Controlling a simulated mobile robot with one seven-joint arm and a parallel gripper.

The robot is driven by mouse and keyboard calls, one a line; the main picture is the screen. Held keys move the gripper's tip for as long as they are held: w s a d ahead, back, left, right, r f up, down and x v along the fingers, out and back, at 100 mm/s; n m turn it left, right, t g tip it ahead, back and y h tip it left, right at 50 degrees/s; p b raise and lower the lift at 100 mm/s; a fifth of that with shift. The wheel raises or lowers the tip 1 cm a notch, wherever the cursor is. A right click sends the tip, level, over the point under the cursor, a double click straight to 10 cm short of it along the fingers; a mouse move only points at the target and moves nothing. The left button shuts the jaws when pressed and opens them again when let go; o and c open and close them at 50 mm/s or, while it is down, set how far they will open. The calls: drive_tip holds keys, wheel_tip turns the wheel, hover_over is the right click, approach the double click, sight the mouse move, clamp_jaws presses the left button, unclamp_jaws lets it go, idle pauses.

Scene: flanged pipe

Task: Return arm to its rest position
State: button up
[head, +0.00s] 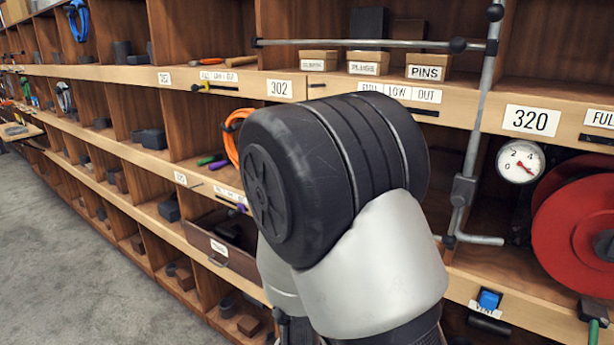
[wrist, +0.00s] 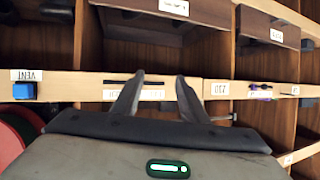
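My arm (head: 350,200) rises through the middle of the head view, with a thick black joint above a pale grey link. It stands in front of the shelving and hides part of it. My gripper (wrist: 160,78) shows in the wrist view as two dark fingers with a clear gap between them. It is open, and nothing is seen between the fingers. The fingertips appear in front of a pale shelf edge (wrist: 85,88); I cannot tell whether they touch it. In the head view the fingers cannot be made out.
Wooden shelving with labelled edges (head: 535,122) runs across the head view. A grey pipe frame (head: 476,130), a gauge (head: 520,161), a red reel (head: 575,225) and a blue VENT block (head: 489,299) are at the right. An open drawer (head: 218,245) sits left of my arm. Grey floor (head: 60,240) is clear at left.

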drive_tip(key=s+a+r+n+g+y+p, duration=0.1)
drive_tip(key=s+r+n+g+y+p, duration=0.15)
drive_tip(key=r, duration=0.65)
drive_tip(key=s+a+r+n+g+y+p, duration=0.15)
drive_tip(key=r+y, duration=0.25)
drive_tip(key=r, duration=0.6)
drive_tip(key=s+d+r+g+p, duration=0.1)
drive_tip(key=s+d+r, duration=0.1)
drive_tip(key=s, duration=0.3)
drive_tip(key=s+d+r+g+h+p, duration=0.1)
drive_tip(key=s+d+r, duration=0.2)
drive_tip(key=s+d, duration=0.1)
drive_tip(key=s+d+r+n+h+p, duration=0.1)
drive_tip(key=s+d+r, duration=0.2)
drive_tip(key=s, duration=0.4)
drive_tip(key=shift+d+g, duration=0.4)
drive_tip(key=shift+d, duration=0.1)
drive_tip(key=shift+d+h, duration=0.1)
drive_tip(key=shift+h, duration=0.15)
